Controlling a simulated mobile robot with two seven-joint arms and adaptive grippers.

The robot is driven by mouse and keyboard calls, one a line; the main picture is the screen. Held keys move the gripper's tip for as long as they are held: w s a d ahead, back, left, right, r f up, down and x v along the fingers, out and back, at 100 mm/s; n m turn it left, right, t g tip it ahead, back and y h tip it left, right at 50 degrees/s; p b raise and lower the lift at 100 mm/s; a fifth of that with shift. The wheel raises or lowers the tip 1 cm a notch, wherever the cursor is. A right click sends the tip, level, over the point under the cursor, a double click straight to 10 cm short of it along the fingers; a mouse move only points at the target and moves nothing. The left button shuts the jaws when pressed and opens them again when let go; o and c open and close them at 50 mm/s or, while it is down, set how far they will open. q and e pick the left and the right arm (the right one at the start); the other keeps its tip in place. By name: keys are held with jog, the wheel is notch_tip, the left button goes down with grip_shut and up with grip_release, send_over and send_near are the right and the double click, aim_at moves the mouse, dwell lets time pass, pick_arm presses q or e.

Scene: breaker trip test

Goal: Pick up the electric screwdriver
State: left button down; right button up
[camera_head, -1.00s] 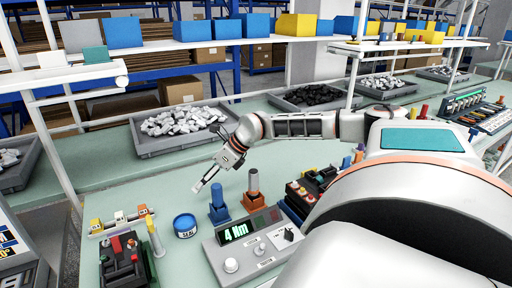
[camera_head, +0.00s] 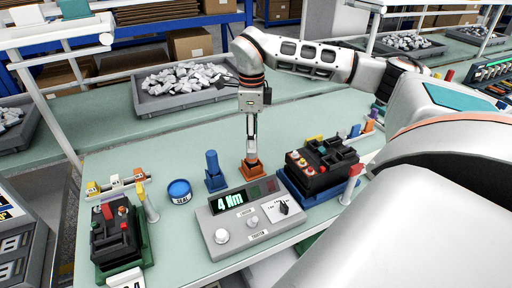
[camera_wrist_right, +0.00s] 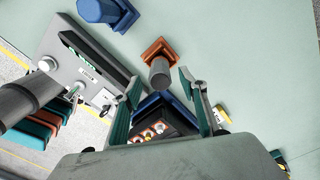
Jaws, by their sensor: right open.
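A grey cylindrical tool (camera_wrist_right: 160,75), which looks like the electric screwdriver, stands upright in an orange holder (camera_head: 251,171). A blue tool (camera_head: 211,163) stands in a blue holder to its left; which one the task means is not marked. My right gripper (camera_head: 251,136) points down over the orange holder and hides most of the grey tool in the head view. In the right wrist view the open fingers of my right gripper (camera_wrist_right: 160,82) lie either side of the grey tool's top, without clear contact. My left gripper is not in view.
A torque tester (camera_head: 241,216) reading "4 Nm" stands in front of the holders. A black breaker (camera_head: 318,170) is close on the right. A blue tin (camera_head: 179,191) and another breaker (camera_head: 115,230) are at left. The bench behind the holders is mostly clear.

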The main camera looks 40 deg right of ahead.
aim_at(252, 156)
notch_tip(252, 156, down, 6)
jog(key=shift+w+f, duration=0.1)
jog(key=shift+f, duration=0.15)
grip_shut()
